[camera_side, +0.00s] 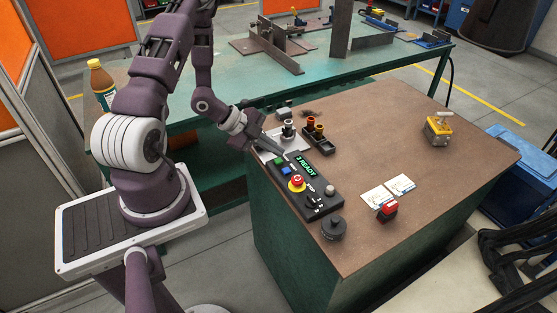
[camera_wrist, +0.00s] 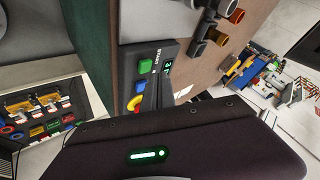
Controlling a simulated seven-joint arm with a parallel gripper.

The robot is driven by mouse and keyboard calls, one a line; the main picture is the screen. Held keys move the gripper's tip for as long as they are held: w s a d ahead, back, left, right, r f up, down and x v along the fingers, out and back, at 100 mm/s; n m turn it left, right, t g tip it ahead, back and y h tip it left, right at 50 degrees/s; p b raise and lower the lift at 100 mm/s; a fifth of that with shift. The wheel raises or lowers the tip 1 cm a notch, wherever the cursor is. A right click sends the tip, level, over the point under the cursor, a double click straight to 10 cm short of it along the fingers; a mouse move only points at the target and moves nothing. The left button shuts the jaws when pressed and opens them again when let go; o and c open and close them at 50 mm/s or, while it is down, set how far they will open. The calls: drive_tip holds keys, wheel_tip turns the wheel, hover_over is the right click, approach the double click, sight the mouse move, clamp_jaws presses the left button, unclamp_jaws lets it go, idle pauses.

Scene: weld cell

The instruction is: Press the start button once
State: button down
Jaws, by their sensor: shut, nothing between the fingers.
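A dark control box (camera_side: 318,195) lies on the brown bench top. It has a green button (camera_side: 279,161), a blue button (camera_side: 286,170), a red stop button (camera_side: 297,184) on a yellow collar, and a lit green display (camera_side: 306,164) reading READY. The stop button is partly hidden in the wrist view.
Connectors (camera_side: 314,128) stand just behind the box. A black round knob (camera_side: 333,228) sits in front of it. A red-topped block (camera_side: 387,211), white cards (camera_side: 378,197) and a yellow device (camera_side: 438,128) lie to the right. The bench centre is clear.

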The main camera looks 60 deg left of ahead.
sight(275, 160)
idle(0.5)
drive_tip(key=shift+f, duration=0.4)
drive_tip(key=shift+f, duration=0.45)
idle(0.5)
drive_tip(key=shift+r, duration=0.85)
drive_tip(key=shift+r, duration=0.1)
drive_tip(key=shift+r, duration=2.45)
